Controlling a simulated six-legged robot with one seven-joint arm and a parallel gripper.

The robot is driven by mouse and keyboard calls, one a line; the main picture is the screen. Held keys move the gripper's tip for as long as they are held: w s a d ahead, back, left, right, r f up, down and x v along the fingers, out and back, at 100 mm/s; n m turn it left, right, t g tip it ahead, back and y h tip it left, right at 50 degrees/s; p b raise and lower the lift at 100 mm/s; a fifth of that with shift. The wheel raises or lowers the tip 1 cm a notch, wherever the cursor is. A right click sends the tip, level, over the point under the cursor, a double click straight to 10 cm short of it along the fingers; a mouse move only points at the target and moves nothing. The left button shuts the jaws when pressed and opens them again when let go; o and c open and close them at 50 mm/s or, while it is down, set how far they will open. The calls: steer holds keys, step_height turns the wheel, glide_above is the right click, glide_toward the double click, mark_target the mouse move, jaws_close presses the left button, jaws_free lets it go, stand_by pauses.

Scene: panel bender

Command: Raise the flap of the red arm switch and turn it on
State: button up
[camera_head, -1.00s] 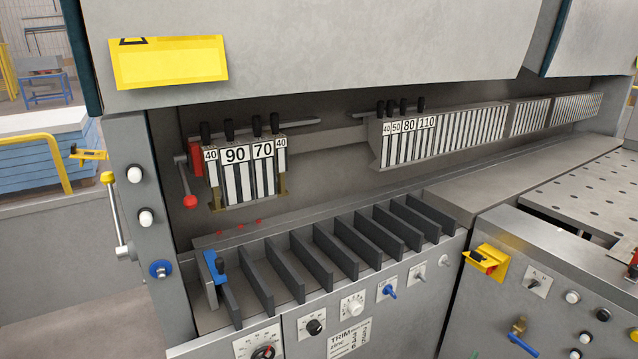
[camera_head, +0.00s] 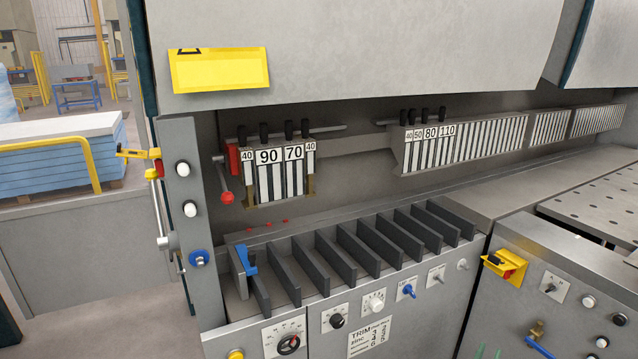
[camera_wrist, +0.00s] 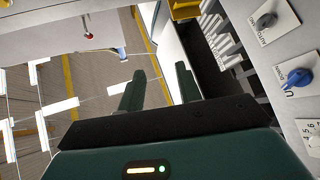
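A yellow hinged flap (camera_head: 504,264) sits on the front panel at the right in the head view. A red part shows under it, and the flap looks tilted out over this part. My gripper (camera_wrist: 160,88) shows only in the wrist view, with its two dark green fingers apart and nothing between them. The fingers point over the floor beside the machine, not at the flap. A yellow part (camera_wrist: 184,8) is at the wrist view's top edge; I cannot tell whether it is the flap.
A red-ball lever (camera_head: 227,197) hangs at the machine's left. A yellow lever (camera_head: 140,154) and blue knob (camera_head: 199,258) are on the left post. Dark slotted dividers (camera_head: 356,250) fill the ledge. In the wrist view, a blue knob (camera_wrist: 290,77) and grey knob (camera_wrist: 265,20) lie right of the fingers.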

steer(key=w+a+r+n+t+y, duration=0.1)
steer(key=w+a+r+n+y, duration=0.35)
steer(key=w+r+y, duration=0.3)
steer(key=w+a+r+n+t+y, duration=0.1)
steer(key=w+a+r+n+y, duration=0.3)
steer(key=w+a+r+y, duration=0.3)
steer(key=a+r+n+g+y, duration=0.25)
steer(key=a+r+g, duration=0.35)
steer(key=a+r, duration=0.75)
steer(key=s+a+r+m+g, duration=0.1)
steer(key=s+a+r+g, duration=0.15)
steer(key=s, duration=0.35)
steer(key=s+a+r+m+g+h, duration=0.1)
steer(key=s+a+r, duration=0.25)
steer(key=s, duration=0.25)
steer(key=s+a+r+m+g, duration=0.1)
steer(key=s+a+r+m, duration=0.15)
steer(key=s+r, duration=0.2)
steer(key=s+a+m+g, duration=0.1)
steer(key=s+a+g, duration=0.1)
steer(key=s, duration=1.1)
steer(key=s+a+m+g+y, duration=0.1)
steer(key=s+a, duration=0.4)
steer(key=s, duration=0.9)
steer(key=shift+f+m+g+y, duration=0.3)
steer(key=shift+f+m+g, duration=0.1)
steer(key=shift+g, duration=0.45)
